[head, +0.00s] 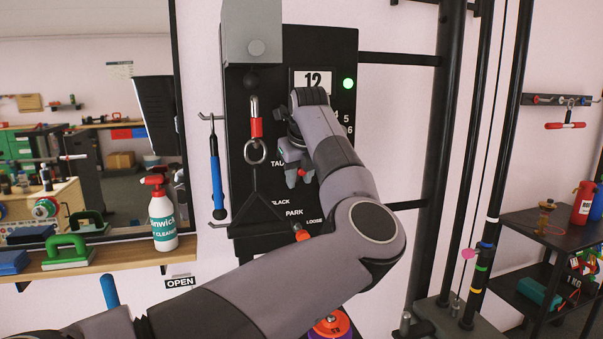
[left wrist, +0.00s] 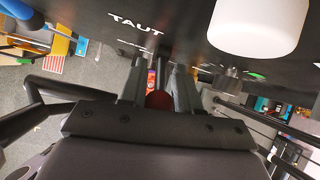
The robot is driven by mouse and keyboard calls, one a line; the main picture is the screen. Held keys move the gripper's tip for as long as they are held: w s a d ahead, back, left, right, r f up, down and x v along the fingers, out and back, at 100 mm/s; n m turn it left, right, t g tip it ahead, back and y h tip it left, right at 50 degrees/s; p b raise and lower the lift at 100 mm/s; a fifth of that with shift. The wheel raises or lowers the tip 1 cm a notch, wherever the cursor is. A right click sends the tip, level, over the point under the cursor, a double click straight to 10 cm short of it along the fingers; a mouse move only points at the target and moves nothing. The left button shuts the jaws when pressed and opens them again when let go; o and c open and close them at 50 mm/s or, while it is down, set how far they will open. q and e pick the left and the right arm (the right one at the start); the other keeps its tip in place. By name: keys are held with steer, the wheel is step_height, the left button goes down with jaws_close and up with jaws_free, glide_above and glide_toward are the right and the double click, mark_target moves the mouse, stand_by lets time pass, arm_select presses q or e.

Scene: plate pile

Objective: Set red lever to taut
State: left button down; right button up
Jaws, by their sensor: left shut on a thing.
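The black panel (head: 245,215) on the wall carries the labels TAUT, SLACK, PARK and LOOSE, partly covered by my arm. My left gripper (head: 298,176) is at the panel, just right of and below the TAUT label. It is shut on the red lever, whose red knob (left wrist: 158,100) shows between the fingers in the left wrist view. The TAUT label (left wrist: 136,25) is just above the fingers there. The lever's slot is hidden behind my gripper. A separate orange-red knob (head: 302,235) sits lower, by the LOOSE label. My right gripper is out of view.
A grey box (head: 252,30) tops the panel, with a red-bodied clip and ring (head: 256,128) hanging below. A blue-handled tool (head: 216,175) hangs to the left. A spray bottle (head: 162,215) stands on the wooden shelf. Black poles rise to the right.

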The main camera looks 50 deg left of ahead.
arm_select(q)
steer(key=shift+r, duration=0.3)
steer(key=c, duration=0.9)
jaws_free()
steer(key=shift+a, duration=0.1)
steer(key=shift+f, duration=0.15)
steer(key=b+v, duration=0.1)
steer(key=v, duration=0.6)
